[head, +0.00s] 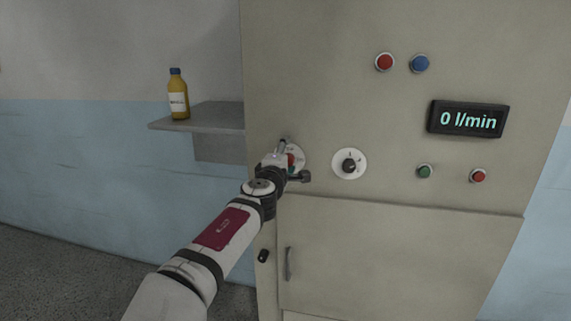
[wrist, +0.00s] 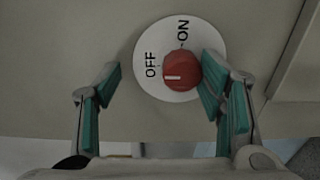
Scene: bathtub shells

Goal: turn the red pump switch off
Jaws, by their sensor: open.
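The red pump switch (wrist: 182,71) is a round red knob on a white disc (wrist: 150,88) marked OFF and ON in the wrist view. Its white mark is on the left side of the knob, nearer the OFF label than the ON label. My gripper (wrist: 160,66) is open, with one green-padded finger on each side. The right finger is close against the knob's right edge; I cannot tell if it touches. The left finger is well clear of the knob. In the head view my gripper (head: 289,165) partly hides the red switch (head: 291,160) and its disc.
A black knob on a white dial (head: 349,164) is just right of my gripper. The panel has red and blue buttons above, green and red ones (head: 478,175) at right, and a display (head: 468,119) reading 0 l/min. A shelf (head: 215,117) with a yellow bottle (head: 178,98) is at left.

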